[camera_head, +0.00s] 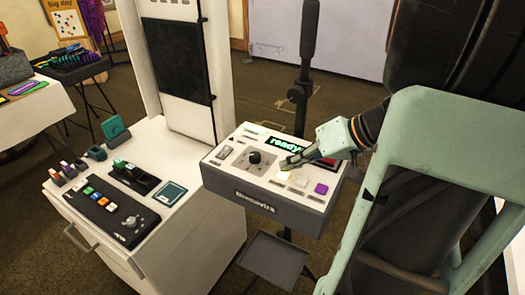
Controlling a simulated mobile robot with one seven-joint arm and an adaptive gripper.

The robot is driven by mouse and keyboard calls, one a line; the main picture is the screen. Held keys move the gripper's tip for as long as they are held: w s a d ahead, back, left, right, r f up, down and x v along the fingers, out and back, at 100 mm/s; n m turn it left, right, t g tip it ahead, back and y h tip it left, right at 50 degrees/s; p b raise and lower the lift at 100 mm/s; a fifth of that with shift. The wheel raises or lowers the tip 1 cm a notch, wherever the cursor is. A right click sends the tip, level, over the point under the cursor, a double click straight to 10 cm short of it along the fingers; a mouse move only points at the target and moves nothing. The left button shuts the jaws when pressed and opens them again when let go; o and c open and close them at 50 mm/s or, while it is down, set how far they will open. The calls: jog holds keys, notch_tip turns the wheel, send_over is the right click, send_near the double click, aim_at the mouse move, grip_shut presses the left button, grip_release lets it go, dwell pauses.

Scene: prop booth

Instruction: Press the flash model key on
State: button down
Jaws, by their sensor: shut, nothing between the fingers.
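A grey console (256,202) labelled on its front stands in the middle of the head view. Its sloped white top carries a lit green "ready" display (286,145), a black knob (255,157), a pale key (282,176), another light key (300,180) and a purple key (321,188). I cannot read which key is the flash model key. My gripper (287,163) is shut and empty, its tips over the panel, just behind the pale key and right of the knob. I cannot tell whether the tips touch the panel. A red-edged part near the display is partly hidden by my gripper.
A white cabinet (200,236) at left holds a black control strip (110,212) with coloured buttons and small devices. A dark pole (303,75) rises behind the console. A small dark tray (275,258) sits low in front. A cluttered table stands far left.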

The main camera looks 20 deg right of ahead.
jog(key=shift+r+p, duration=1.4)
jog(key=shift+r, duration=1.7)
